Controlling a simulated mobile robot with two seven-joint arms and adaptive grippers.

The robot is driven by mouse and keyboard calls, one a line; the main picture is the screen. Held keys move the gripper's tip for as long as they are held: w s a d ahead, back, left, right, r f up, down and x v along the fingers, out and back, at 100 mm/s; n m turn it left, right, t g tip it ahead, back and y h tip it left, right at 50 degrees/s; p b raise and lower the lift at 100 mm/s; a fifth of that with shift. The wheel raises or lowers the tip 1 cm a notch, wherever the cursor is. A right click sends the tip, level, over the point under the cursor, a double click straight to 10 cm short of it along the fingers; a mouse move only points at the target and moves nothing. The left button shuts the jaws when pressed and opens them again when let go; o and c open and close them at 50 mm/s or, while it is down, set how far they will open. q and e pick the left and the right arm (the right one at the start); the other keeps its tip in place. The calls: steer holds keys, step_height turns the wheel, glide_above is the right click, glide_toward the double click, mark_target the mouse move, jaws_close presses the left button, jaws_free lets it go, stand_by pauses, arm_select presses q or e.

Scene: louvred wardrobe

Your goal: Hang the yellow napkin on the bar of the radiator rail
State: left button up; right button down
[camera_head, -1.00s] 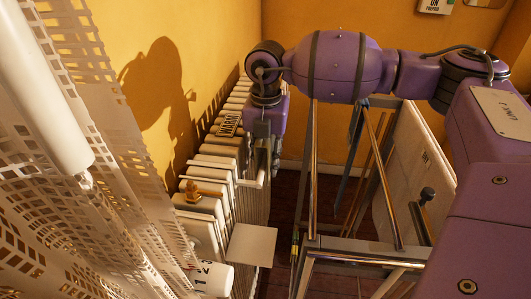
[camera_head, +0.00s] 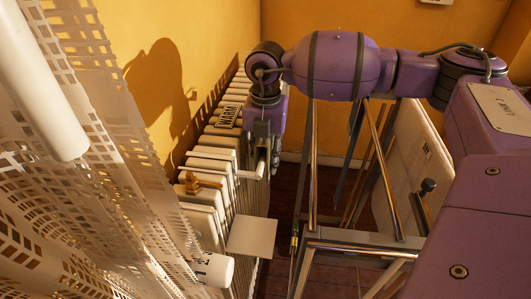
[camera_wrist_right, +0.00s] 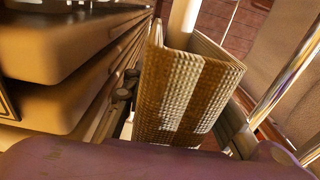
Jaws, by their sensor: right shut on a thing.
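The napkin (camera_wrist_right: 170,96), a coarse woven cloth with yellow-brown and pale stripes, fills the middle of the right wrist view. It is bent, with two panels showing. A white bar (camera_wrist_right: 184,18) runs up to its top edge; whether the cloth lies over the bar or beside it I cannot tell. My right gripper (camera_head: 274,165) points down beside the white rail (camera_head: 250,175) on the radiator's right side. It is shut on the napkin, with finger parts on both sides of it in the wrist view. The napkin is not clear in the head view. My left gripper is not in view.
The ribbed white radiator (camera_head: 212,165) stands along the yellow wall, with a brass-coloured fitting (camera_head: 198,184) on top. A flat pale panel (camera_head: 251,237) juts out in front. A metal-framed rack (camera_head: 350,243) stands close on the right. Perforated white sheeting (camera_head: 90,190) covers the left.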

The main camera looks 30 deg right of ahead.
step_height(320, 180, down, 4)
steer(key=shift+r, duration=0.2)
steer(key=c, duration=1.3)
jaws_free()
steer(key=shift+c, duration=0.2)
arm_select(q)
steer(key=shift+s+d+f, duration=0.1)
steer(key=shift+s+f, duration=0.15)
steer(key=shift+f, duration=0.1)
arm_select(e)
step_height(320, 180, up, 12)
steer(key=shift+r, duration=0.1)
